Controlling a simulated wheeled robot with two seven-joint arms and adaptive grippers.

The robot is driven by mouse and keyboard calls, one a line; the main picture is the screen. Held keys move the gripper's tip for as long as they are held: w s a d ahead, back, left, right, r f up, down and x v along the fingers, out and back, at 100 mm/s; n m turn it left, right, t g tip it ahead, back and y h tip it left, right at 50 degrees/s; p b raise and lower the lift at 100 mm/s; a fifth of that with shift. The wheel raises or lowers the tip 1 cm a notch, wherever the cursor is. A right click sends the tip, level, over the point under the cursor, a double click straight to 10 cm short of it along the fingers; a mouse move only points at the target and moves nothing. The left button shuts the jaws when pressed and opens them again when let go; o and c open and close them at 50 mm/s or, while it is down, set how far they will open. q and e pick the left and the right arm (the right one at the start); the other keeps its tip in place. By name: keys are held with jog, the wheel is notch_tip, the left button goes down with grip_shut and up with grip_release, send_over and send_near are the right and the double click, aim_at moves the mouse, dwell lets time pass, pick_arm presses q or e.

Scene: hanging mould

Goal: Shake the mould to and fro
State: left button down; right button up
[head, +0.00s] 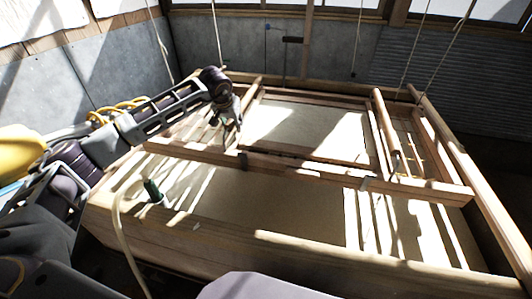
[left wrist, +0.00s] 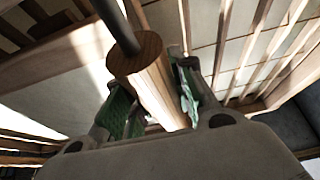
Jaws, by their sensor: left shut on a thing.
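The mould is a wooden frame (head: 310,168) around a pale flat screen (head: 305,128), lying level over the vat in the head view. A thick round pole (head: 386,120) lies along its right side. My left gripper (head: 238,120) is at the mould's left side. In the left wrist view my left gripper (left wrist: 152,98) is shut around a round wooden handle (left wrist: 150,75), with a green-padded finger on either side. Arm and finger details are small in the head view. My right gripper is not in view.
A large wooden vat (head: 215,245) surrounds the mould, with thick walls. Ropes (head: 406,62) hang from above at several places. A pale hose (head: 122,238) runs over the vat's front left. Grey walls (head: 110,70) stand close behind and at left.

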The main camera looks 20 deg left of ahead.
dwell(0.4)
pick_arm(q)
jog(key=shift+s+d+b, duration=0.2)
jog(key=shift+s+b, duration=0.3)
jog(key=shift+s, duration=3.5)
jog(key=shift+w, duration=0.15)
jog(key=shift+w+a+p, duration=0.15)
jog(key=shift+w+p, duration=0.05)
jog(key=shift+w, duration=1.75)
jog(key=shift+w+a+p, duration=0.1)
jog(key=shift+w+p, duration=0.1)
jog(key=shift+w, duration=1.75)
jog(key=shift+s, duration=0.1)
jog(key=shift+s+d+b, duration=0.15)
jog(key=shift+s+b, duration=0.1)
jog(key=shift+s, duration=1.75)
jog(key=shift+s+d+b, duration=0.1)
jog(key=shift+s+b, duration=0.15)
jog(key=shift+s, duration=1.7)
jog(key=shift+w, duration=0.15)
jog(key=shift+w+a+p, duration=0.15)
jog(key=shift+w+p, duration=0.05)
jog(key=shift+w, duration=1.75)
jog(key=shift+w+a+p, duration=0.1)
jog(key=shift+w+p, duration=0.1)
jog(key=shift+w, duration=1.75)
jog(key=shift+s, duration=0.1)
